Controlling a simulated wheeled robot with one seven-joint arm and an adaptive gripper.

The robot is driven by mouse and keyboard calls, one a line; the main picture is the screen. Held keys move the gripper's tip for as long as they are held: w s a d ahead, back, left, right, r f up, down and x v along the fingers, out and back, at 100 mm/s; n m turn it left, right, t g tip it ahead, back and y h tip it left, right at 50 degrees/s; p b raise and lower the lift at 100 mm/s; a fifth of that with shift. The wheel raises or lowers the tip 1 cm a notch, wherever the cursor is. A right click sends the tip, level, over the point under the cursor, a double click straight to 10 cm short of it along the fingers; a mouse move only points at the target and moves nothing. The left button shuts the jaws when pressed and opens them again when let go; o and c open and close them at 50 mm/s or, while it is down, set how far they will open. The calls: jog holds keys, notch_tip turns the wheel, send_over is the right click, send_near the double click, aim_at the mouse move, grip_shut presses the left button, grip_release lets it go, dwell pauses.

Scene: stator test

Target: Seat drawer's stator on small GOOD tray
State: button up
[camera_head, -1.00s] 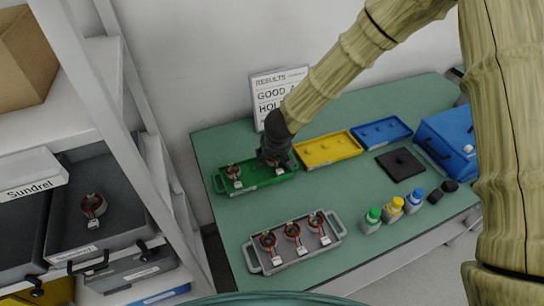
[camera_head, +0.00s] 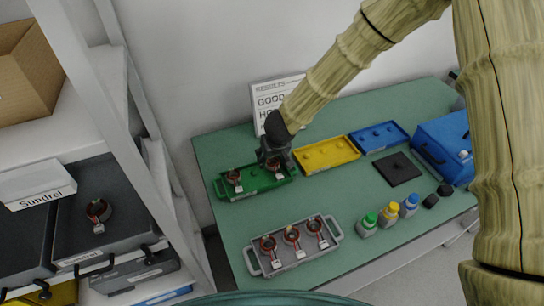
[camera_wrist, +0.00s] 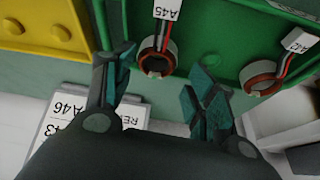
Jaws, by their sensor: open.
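The green tray (camera_head: 250,192) lies at the left back of the table. A copper-wound stator (camera_head: 234,177) sits at its left end. A second stator (camera_head: 275,168) is toward its right end, below my gripper (camera_head: 274,160). In the wrist view my gripper (camera_wrist: 160,90) is open, its fingers apart and nothing between them. The stator tagged A45 (camera_wrist: 155,64) lies just beyond the fingertips on the green tray (camera_wrist: 205,25); the one tagged A12 (camera_wrist: 264,79) is farther right. Another stator (camera_head: 98,210) lies in the open dark drawer (camera_head: 125,225) of the shelf at left.
A yellow tray (camera_head: 328,155) and a blue tray (camera_head: 378,138) stand right of the green one. A grey tray (camera_head: 290,262) with three stators is in front. Capped bottles (camera_head: 388,216), a black plate (camera_head: 397,168) and a blue box (camera_head: 445,145) are right. A sign (camera_head: 270,96) stands behind.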

jog(key=shift+r+p, duration=1.35)
jog(key=shift+p, duration=0.2)
jog(key=o, duration=0.6)
jog(key=shift+c, duration=0.2)
jog(key=v, duration=1.2)
